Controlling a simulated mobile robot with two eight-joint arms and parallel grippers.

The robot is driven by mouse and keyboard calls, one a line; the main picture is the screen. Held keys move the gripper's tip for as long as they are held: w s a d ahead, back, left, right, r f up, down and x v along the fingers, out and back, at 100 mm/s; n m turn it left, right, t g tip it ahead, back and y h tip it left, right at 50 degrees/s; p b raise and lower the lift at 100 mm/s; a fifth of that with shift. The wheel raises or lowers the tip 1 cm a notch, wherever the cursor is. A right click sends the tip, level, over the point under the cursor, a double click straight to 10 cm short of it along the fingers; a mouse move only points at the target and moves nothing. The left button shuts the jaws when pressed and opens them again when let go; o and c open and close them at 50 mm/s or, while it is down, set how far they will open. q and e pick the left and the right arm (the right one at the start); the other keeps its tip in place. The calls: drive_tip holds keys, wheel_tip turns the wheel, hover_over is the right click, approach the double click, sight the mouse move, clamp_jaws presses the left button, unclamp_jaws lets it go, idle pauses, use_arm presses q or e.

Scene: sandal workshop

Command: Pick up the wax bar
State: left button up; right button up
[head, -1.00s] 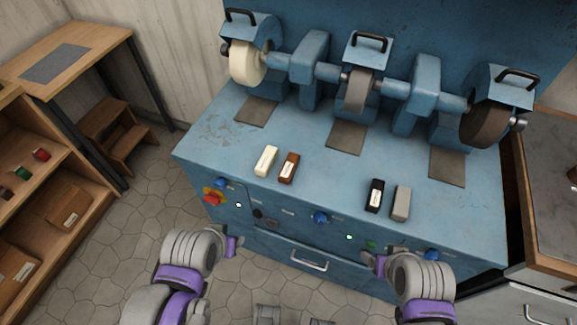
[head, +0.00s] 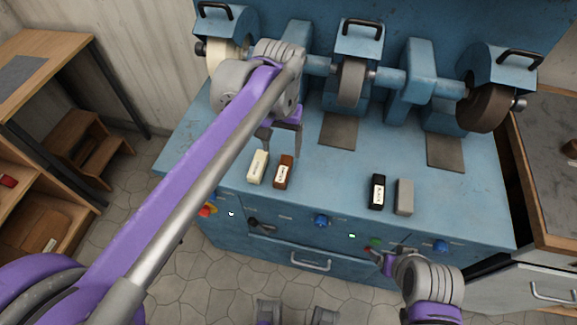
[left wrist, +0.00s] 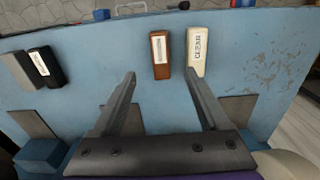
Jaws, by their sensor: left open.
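Small labelled bars lie on the blue bench top (head: 335,165). A cream bar (head: 258,166) and a brown bar (head: 284,172) lie side by side at the left; a black bar (head: 377,191) and a grey bar (head: 405,197) lie to the right. I cannot tell by name which is wax. My left gripper (head: 281,142) is open and empty above the bench, just behind the cream and brown bars. In the left wrist view its fingers (left wrist: 160,92) point toward the brown bar (left wrist: 162,54) and cream bar (left wrist: 196,52). My right gripper (head: 380,258) hangs at the bench's front; its jaws are unclear.
Grinding and polishing wheels (head: 350,84) stand along the back of the bench, close to my left arm. Dark plates (head: 339,130) lie before them. Knobs (head: 321,220) and a drawer handle (head: 310,265) line the front. The bench top between the bar pairs is clear.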

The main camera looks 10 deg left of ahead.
use_arm(q)
hover_over(282, 173)
drive_tip(key=f, duration=0.4)
drive_tip(key=shift+w+d+f, duration=0.15)
drive_tip(key=shift+w+f, duration=0.1)
drive_tip(key=shift+f, duration=0.05)
drive_tip(key=shift+s+f+b, duration=0.2)
drive_tip(key=shift+f+b, duration=0.35)
drive_tip(key=shift+f, duration=2.5)
clamp_jaws()
